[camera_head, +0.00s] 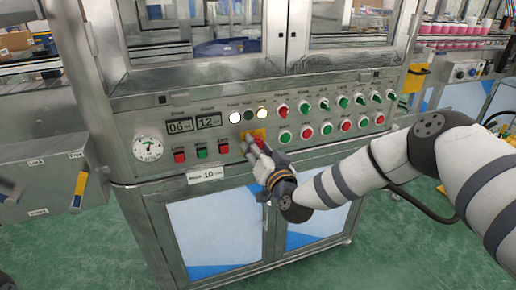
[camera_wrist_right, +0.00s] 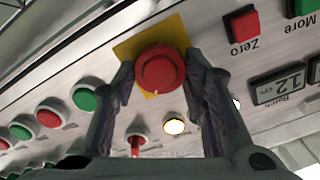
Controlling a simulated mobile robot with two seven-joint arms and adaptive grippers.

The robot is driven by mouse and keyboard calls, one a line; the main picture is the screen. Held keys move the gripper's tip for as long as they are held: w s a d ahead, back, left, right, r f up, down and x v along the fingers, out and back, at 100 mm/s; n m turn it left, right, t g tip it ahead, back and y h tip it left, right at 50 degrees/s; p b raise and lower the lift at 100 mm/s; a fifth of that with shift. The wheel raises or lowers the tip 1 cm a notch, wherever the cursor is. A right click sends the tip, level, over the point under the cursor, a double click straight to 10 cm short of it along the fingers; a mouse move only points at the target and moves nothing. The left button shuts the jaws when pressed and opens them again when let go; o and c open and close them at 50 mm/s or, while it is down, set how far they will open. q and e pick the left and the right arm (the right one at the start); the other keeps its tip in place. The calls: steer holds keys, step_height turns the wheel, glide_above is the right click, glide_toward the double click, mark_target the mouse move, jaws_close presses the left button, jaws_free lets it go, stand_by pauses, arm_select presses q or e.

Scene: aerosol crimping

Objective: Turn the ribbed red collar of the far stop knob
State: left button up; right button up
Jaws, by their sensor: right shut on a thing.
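The stop knob (camera_wrist_right: 161,68) is round and red, with a ribbed collar around its face, and sits on a yellow square plate (camera_wrist_right: 124,49) in the right wrist view. In the head view the yellow plate (camera_head: 259,132) shows on the panel, with the knob mostly hidden behind my gripper. My right gripper (camera_head: 255,144) reaches the panel there from the lower right. In the wrist view its two fingers stand on either side of the red collar, shut on it. My left gripper is not in view.
The panel (camera_head: 330,149) carries several red and green knobs to the right. Red and green square buttons (camera_head: 202,152), two displays (camera_head: 209,122) and a round gauge (camera_head: 148,148) are to the left. Lit lamps (camera_head: 236,118) sit just above the plate. Cabinet doors are below.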

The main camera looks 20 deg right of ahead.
stand_by(0.4)
steer(key=o, duration=1.2)
steer(key=shift+c, duration=0.2)
steer(key=s, duration=1.2)
steer(key=shift+d, duration=0.2)
